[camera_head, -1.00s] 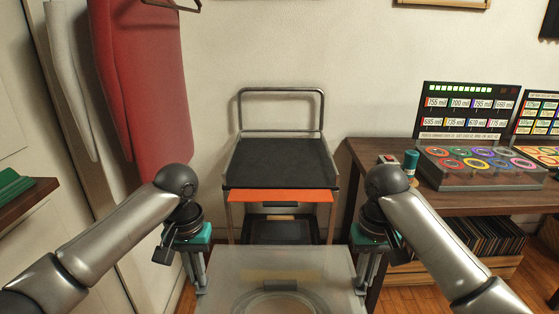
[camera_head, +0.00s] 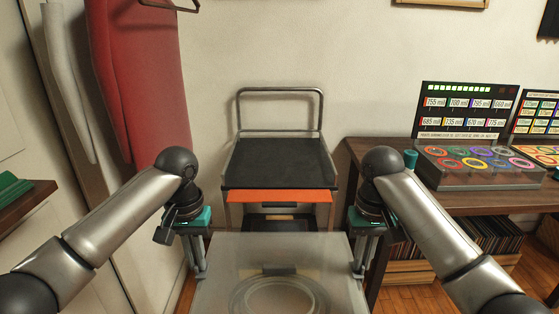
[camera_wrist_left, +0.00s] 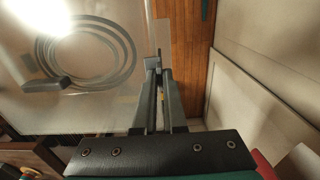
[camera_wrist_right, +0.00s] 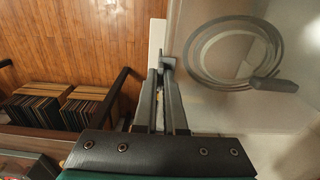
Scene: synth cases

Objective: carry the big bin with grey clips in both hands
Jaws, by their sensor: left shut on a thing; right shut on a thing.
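The big bin (camera_head: 222,262) is a clear, frosted box at the bottom middle of the head view, its near part cut off by the picture edge. A grey clip (camera_head: 277,270) shows on its far side, and a coil of grey hose or cable (camera_head: 262,297) shows through it. My left gripper (camera_head: 200,272) is shut on the bin's left side, also seen in the left wrist view (camera_wrist_left: 152,63). My right gripper (camera_head: 359,270) is shut on its right side, also seen in the right wrist view (camera_wrist_right: 167,64). The bin looks level; its underside is hidden.
A cart (camera_head: 278,165) with a black top, orange front edge and grey handle stands just beyond the bin; its top is empty. A wooden desk (camera_head: 400,200) with display boxes is at right.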

